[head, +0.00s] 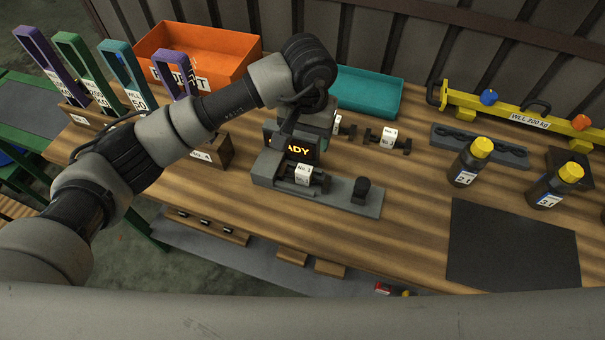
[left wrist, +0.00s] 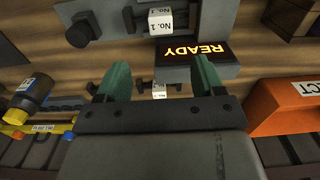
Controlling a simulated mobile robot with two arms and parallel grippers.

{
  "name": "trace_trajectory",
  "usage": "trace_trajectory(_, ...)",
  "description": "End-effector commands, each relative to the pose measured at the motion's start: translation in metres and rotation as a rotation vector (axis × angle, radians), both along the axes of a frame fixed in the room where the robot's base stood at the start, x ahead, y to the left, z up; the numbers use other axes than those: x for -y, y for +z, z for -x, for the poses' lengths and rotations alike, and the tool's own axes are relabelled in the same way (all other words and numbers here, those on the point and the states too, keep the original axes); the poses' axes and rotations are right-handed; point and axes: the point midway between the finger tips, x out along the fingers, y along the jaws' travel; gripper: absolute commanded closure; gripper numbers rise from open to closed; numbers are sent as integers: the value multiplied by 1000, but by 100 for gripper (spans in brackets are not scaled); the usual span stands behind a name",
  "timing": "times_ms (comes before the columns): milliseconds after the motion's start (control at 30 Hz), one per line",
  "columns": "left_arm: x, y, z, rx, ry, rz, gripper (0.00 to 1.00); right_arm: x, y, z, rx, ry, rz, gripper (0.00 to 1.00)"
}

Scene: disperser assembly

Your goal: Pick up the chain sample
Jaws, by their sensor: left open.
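Small dark samples with white number tags are on the table; I cannot tell which is the chain sample. One tagged No. 1 (head: 303,175) sits on a grey fixture (head: 345,193) in front of the READY display (head: 297,149); it also shows at the top of the left wrist view (left wrist: 160,21). Another tagged sample (head: 388,139) lies behind, to the right. My left gripper (left wrist: 160,72) is open, its green fingers apart and empty. A tagged sample (left wrist: 159,91) shows beyond the fingers, partly hidden by the gripper body. In the head view my arm hides the fingers. My right gripper is not in view.
An orange bin (head: 225,55) and a teal tray (head: 368,93) stand at the back. Coloured slings stand in a wooden rack at left. A yellow beam (head: 520,118), yellow-capped bottles (head: 468,165) and a dark mat (head: 512,245) are at right.

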Motion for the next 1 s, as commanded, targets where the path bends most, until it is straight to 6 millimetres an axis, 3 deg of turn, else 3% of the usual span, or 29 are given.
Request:
trace_trajectory(200,0,-33,1,-5,-1,-3,32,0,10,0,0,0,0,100)
trace_trajectory(467,0,-56,2,-5,-1,-1,32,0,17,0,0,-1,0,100)
trace_trajectory(733,-3,-94,2,-6,-1,0,32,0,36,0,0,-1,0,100)
trace_trajectory(1000,-3,-104,1,-1,-2,1,32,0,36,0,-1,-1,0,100)
